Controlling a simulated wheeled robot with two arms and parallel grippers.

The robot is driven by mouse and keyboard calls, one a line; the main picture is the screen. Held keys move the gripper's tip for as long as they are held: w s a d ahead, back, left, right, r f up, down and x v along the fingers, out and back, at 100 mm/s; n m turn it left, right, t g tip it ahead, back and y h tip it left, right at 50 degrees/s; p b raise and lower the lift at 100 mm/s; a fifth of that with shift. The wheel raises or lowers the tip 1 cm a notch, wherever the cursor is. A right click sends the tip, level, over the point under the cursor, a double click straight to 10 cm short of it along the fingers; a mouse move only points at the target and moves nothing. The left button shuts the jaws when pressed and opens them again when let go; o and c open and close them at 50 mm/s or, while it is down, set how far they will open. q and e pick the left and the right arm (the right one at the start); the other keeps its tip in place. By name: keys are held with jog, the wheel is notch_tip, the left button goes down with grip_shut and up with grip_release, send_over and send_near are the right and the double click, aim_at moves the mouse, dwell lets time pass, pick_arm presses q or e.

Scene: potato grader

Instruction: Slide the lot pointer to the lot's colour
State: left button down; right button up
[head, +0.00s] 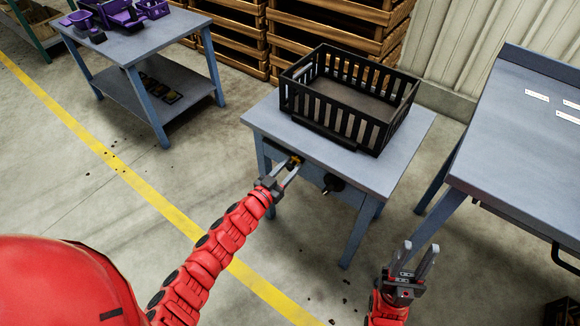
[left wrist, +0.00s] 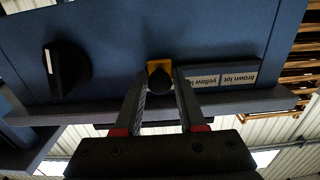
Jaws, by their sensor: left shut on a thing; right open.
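The lot pointer (left wrist: 160,68), a yellow plate with a black knob, sits on the blue front panel of a small table; in the head view it is a small orange patch (head: 295,160) below the table's front edge. My left gripper (left wrist: 161,88) is shut on its knob. In the left wrist view a label strip (left wrist: 222,77) reads "brown lot" and "yellow lot" upside down. The pointer is just left of "yellow lot"; whether it covers another label I cannot tell. My right gripper (head: 420,251) is open and empty, low at the right.
A black slatted crate (head: 366,136) stands on the small table (head: 408,148); no potatoes show in it. A black rotary knob (left wrist: 66,67) is on the same panel. A bench (head: 510,150) with white labels is at right. A table with purple trays (head: 115,16) is at far left.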

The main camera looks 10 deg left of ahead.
aim_at(281, 151)
pick_arm(q)
jog(key=shift+f, duration=0.1)
jog(key=shift+w+a, duration=0.1)
jog(key=shift+a, duration=0.1)
jog(key=a, duration=0.1)
jog(key=w+a+p, duration=0.1)
jog(key=a+p, duration=0.1)
jog(key=a, duration=0.1)
jog(key=shift+w, duration=0.35)
jog(key=shift+w+a, duration=0.25)
jog(key=shift+a, duration=0.35)
jog(key=c, duration=0.6)
grip_release()
jog(key=shift+c, duration=0.2)
